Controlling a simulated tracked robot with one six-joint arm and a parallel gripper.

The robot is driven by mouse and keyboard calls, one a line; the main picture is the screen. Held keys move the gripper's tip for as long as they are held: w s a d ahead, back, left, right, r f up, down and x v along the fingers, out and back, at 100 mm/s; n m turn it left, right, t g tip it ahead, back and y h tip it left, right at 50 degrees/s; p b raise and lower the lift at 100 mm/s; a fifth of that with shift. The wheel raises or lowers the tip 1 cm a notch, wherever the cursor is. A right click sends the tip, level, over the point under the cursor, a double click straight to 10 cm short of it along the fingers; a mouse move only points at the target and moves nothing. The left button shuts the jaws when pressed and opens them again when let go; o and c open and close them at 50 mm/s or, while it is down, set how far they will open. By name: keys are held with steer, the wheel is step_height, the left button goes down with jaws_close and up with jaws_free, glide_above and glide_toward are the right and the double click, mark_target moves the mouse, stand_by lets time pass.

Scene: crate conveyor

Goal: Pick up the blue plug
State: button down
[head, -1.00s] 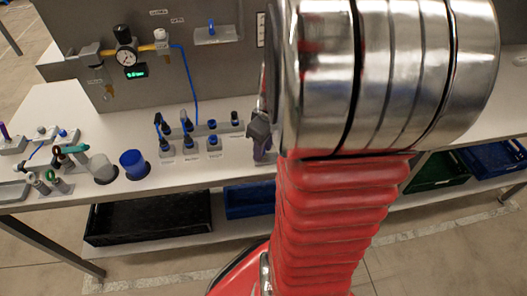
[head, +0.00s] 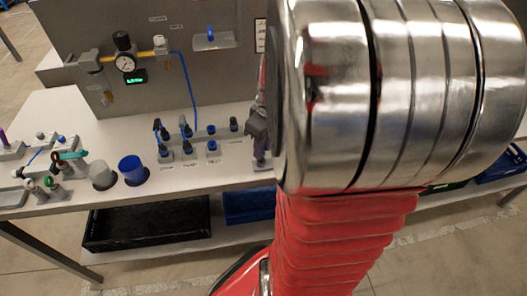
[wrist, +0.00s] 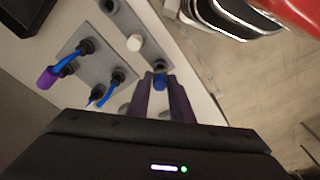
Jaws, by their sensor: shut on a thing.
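The blue plug (wrist: 160,83) shows in the wrist view between the tips of my gripper (wrist: 160,92). The dark purple-grey fingers are shut on it and cover most of its sides. A dark round socket or ring lies just beyond it, and I cannot tell whether the plug touches it. In the head view my gripper (head: 260,158) points down at the bench, right of the rows of small fittings. The plug cannot be made out there, and my arm hides part of the gripper.
Grey blocks with blue and black fittings (head: 212,150) stand left of the gripper on the white bench (head: 60,110). A blue cup (head: 133,170) and a gauge panel (head: 200,75) are farther left and behind.

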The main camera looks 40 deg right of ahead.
step_height(320, 180, up, 7)
stand_by(0.3)
steer(key=shift+w, duration=0.1)
stand_by(0.4)
